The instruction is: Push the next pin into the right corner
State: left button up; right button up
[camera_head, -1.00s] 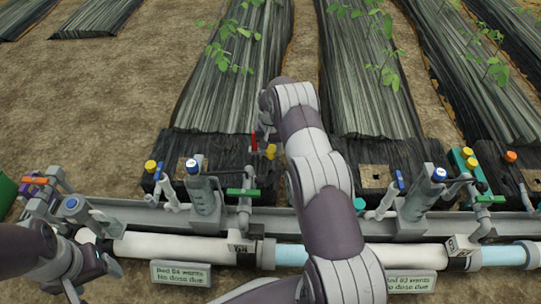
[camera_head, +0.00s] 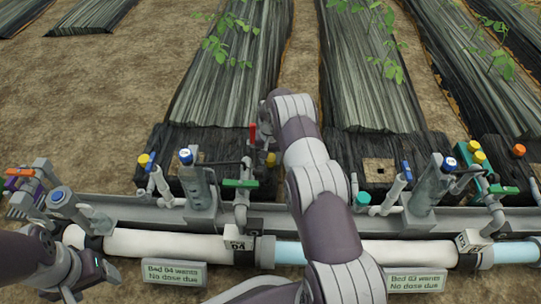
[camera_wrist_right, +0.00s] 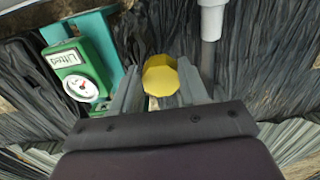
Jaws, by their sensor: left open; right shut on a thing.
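My right gripper is shut on a yellow-headed piece; the right wrist view shows the round yellow head (camera_wrist_right: 160,76) between its two grey fingers (camera_wrist_right: 160,92). I take this piece for the pin; its shaft is hidden. In the head view the yellow head (camera_head: 271,160) shows just left of my right arm, over the near end of the black-covered bed, and the arm hides most of the gripper. I cannot tell whether the pin touches the film or which corner is under it. My left gripper (camera_head: 92,284) is open at the lower left, away from the bed.
A green-cased gauge (camera_wrist_right: 78,75) and a pale pipe (camera_wrist_right: 211,22) stand close beside the right fingers. A grey rail (camera_head: 120,207), blue-capped posts (camera_head: 197,188), a green-handled valve (camera_head: 240,184) and a white pipe (camera_head: 160,244) run in front of the beds. Labels (camera_head: 174,274) stand nearest.

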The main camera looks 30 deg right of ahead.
jog(key=shift+f, duration=0.85)
jog(key=shift+f, duration=0.1)
jog(key=shift+f+b, duration=0.4)
jog(key=shift+b, duration=0.15)
jog(key=o, duration=1.1)
notch_tip(320, 180, up, 8)
jog(key=p, duration=0.6)
